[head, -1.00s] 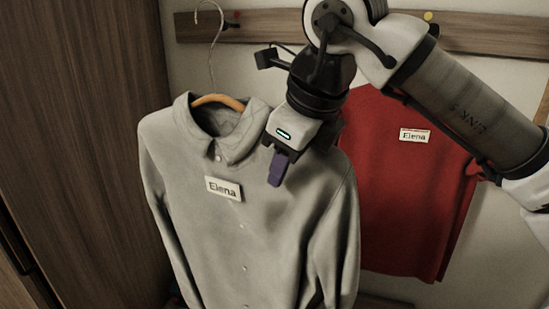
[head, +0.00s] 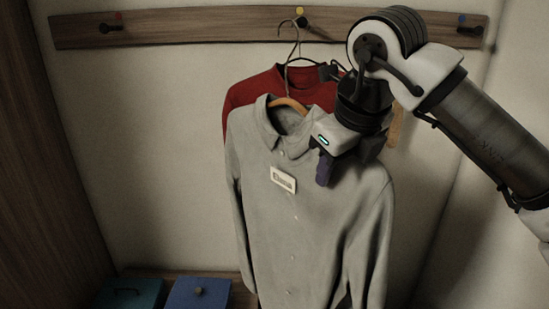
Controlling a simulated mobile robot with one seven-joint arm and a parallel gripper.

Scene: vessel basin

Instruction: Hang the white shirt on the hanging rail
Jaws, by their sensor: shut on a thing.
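The white shirt (head: 300,215), greyish in this light, hangs upright on a hanger with an orange-brown bar (head: 290,104) and a thin metal hook (head: 288,60). A name tag (head: 283,179) is on its chest. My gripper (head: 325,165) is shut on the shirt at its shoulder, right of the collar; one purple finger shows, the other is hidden. The wooden hanging rail (head: 200,27) runs across the back wall. The hook's top overlaps the rail just left of the middle peg; I cannot tell whether it touches.
A red shirt (head: 240,95) hangs behind the white one, below the middle peg (head: 301,20). The rail's left peg (head: 112,26) is bare; the right peg (head: 470,30) looks bare. A teal box (head: 132,292) and a blue box (head: 198,292) sit on a low bench.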

